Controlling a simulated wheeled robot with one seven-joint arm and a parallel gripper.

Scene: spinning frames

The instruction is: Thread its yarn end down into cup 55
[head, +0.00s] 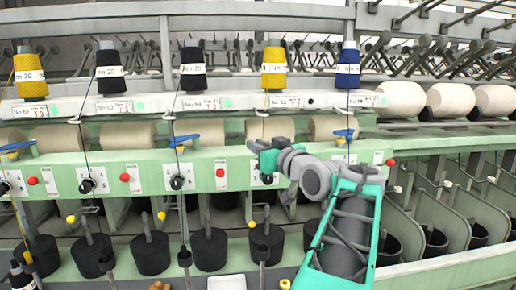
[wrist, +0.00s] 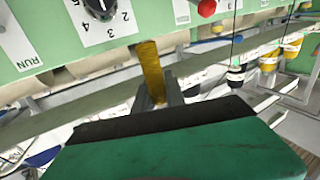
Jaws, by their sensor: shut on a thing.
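My gripper (head: 262,156) is in front of the green machine panel, below the right-hand yellow bobbin (head: 274,68). In the wrist view, its green finger with a black pad (wrist: 165,115) fills the bottom, and a yellow strip (wrist: 152,72), seemingly the yarn end, stands up at the jaws. My gripper is shut on it. Several black cups stand in a row at the bottom of the head view. One cup (head: 267,243) is below my gripper, and another cup (head: 313,236) is partly hidden by my arm. I cannot read which is cup 55.
The green panel carries dials (head: 177,183) and red buttons (head: 220,173). Thin rods (head: 184,256) rise in front of the cups, and small yellow balls (head: 161,215) hang near them. More bobbins (head: 193,69) stand on the upper shelf. A yarn bobbin (head: 22,275) stands at lower left.

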